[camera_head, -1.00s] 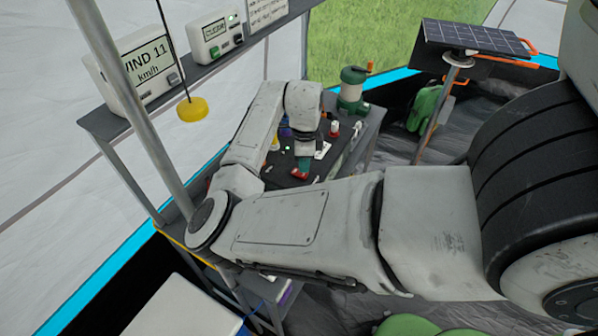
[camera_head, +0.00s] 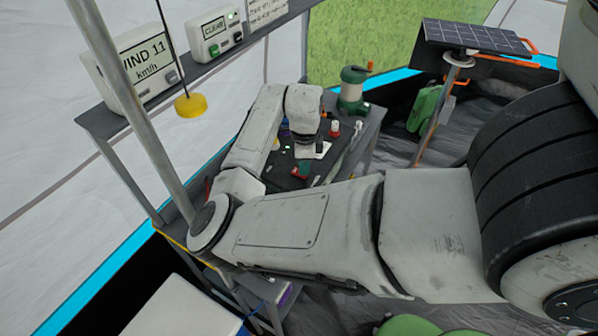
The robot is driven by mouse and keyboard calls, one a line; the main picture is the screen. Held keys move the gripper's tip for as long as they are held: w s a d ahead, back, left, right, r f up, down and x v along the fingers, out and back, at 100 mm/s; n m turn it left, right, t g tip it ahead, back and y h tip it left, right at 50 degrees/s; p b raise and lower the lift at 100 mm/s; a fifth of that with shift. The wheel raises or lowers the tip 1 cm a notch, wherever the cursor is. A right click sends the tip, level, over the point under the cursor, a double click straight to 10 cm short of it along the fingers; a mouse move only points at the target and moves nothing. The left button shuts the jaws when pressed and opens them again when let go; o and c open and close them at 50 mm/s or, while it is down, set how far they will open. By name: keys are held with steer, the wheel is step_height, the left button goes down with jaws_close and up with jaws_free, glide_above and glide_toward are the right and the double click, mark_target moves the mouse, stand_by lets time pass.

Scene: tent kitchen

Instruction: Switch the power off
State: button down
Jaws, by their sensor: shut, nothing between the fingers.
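The panel (camera_head: 282,178) is a dark bench top with small coloured controls and lights. A small red and green piece (camera_head: 301,171) on it looks like a switch, but it is too small to read its position. My gripper (camera_head: 309,154) points down at the end of my bent arm, just above and behind this piece in the picture. It is shut and empty. I cannot tell whether it touches anything. My wrist and forearm hide part of the panel.
A wind display (camera_head: 145,62) and a small meter with a green light (camera_head: 214,36) stand on the shelf at left. A yellow disc (camera_head: 190,106) hangs on a cord near the pole. A solar panel (camera_head: 475,37) is at right.

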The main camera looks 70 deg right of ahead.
steer(key=shift+f, duration=0.3)
steer(key=shift+r, duration=0.15)
steer(key=shift+r+p, duration=2.75)
steer(key=shift+r, duration=0.65)
